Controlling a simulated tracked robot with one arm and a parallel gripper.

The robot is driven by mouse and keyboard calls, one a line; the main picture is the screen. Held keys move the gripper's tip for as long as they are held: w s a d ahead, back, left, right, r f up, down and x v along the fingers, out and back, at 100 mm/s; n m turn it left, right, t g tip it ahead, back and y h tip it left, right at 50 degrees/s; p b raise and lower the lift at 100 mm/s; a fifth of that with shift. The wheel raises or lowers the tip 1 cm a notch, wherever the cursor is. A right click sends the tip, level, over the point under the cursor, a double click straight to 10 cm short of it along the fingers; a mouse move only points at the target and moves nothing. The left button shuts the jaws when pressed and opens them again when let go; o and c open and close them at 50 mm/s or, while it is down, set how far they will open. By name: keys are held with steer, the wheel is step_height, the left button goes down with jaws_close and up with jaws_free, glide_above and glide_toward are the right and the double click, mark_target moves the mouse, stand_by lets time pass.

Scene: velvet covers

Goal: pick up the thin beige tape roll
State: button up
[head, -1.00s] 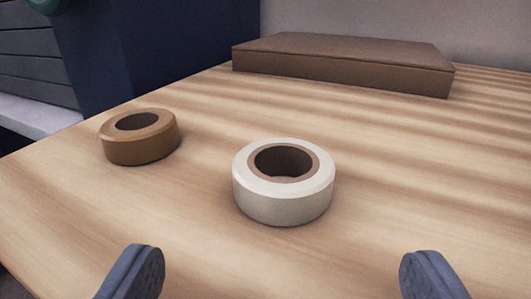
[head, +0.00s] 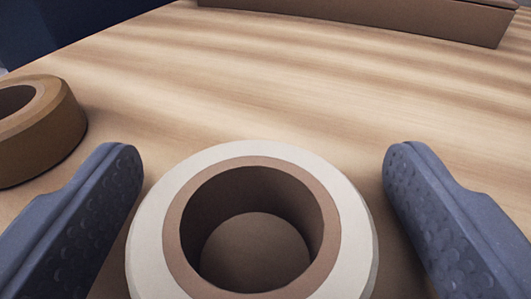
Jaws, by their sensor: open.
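A pale beige tape roll (head: 350,232) with a brown core lies flat on the wooden table, low in the middle of the head view. Its near edge is cut off by the bottom of the picture. My gripper (head: 263,175) is open, with one grey finger on each side of the roll. A narrow gap shows between the roll and each finger, and nothing is held. A brown tape roll (head: 45,135) lies at the left, beyond the left finger and partly out of the picture.
A flat brown box (head: 370,18) lies across the back of the wooden table (head: 290,85). The table between the box and the pale roll is clear. The brown roll stands close to the outer side of the left finger.

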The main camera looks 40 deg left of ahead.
steer(key=shift+c, duration=0.3)
steer(key=c, duration=1)
steer(key=shift+r, duration=0.1)
